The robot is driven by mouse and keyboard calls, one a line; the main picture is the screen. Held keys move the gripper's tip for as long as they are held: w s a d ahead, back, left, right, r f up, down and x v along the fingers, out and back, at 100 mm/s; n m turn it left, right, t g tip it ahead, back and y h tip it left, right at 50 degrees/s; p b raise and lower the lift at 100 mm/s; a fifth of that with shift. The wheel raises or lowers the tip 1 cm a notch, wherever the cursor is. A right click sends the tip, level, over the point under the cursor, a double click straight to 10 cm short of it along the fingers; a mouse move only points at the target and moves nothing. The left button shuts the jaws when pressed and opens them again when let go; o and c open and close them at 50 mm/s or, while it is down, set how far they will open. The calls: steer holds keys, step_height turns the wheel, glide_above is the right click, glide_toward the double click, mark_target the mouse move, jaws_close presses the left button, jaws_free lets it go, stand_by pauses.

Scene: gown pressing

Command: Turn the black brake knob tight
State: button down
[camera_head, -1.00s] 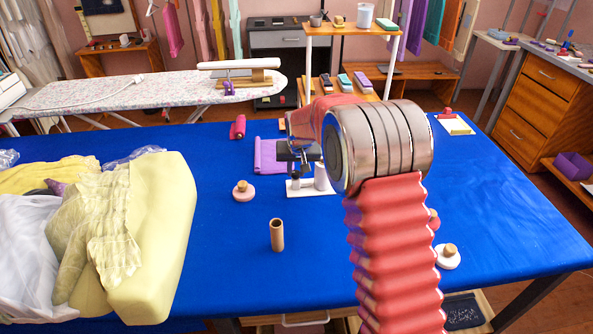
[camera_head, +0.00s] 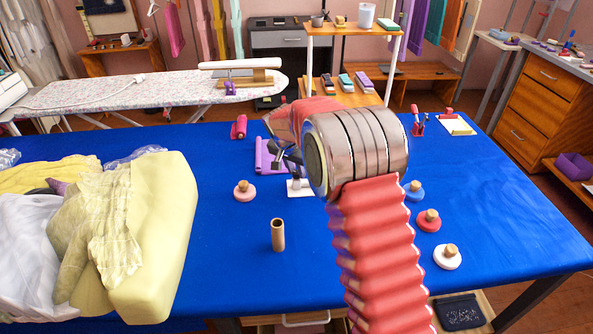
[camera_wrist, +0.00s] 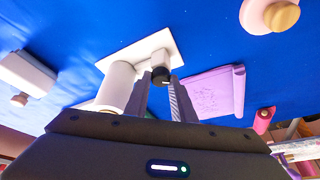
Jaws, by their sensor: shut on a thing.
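The black brake knob (camera_wrist: 160,75) sits on a white block on the white base plate (camera_wrist: 124,51) in the wrist view. My gripper (camera_wrist: 160,85) has its two grey fingers on either side of the knob and is shut on it. A white roll (camera_wrist: 115,86) stands on the same base beside the knob. In the head view, my arm hides the knob and much of the stand; part of the white base (camera_head: 297,189) and my gripper (camera_head: 284,158) show left of the arm's metal joint.
A purple cloth roll (camera_head: 265,155) lies behind the stand. A cardboard tube (camera_head: 278,235) stands in front, and a pink disc with a wooden knob (camera_head: 244,190) lies to the left. Several similar discs lie on the right. A yellow cushion with cloths (camera_head: 160,230) fills the table's left.

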stand_by(0.3)
steer(key=c, duration=1.5)
jaws_free()
steer(key=shift+r, duration=0.1)
steer(key=v, duration=1.3)
steer(key=shift+s+a+r, duration=0.1)
steer(key=shift+a+r, duration=0.1)
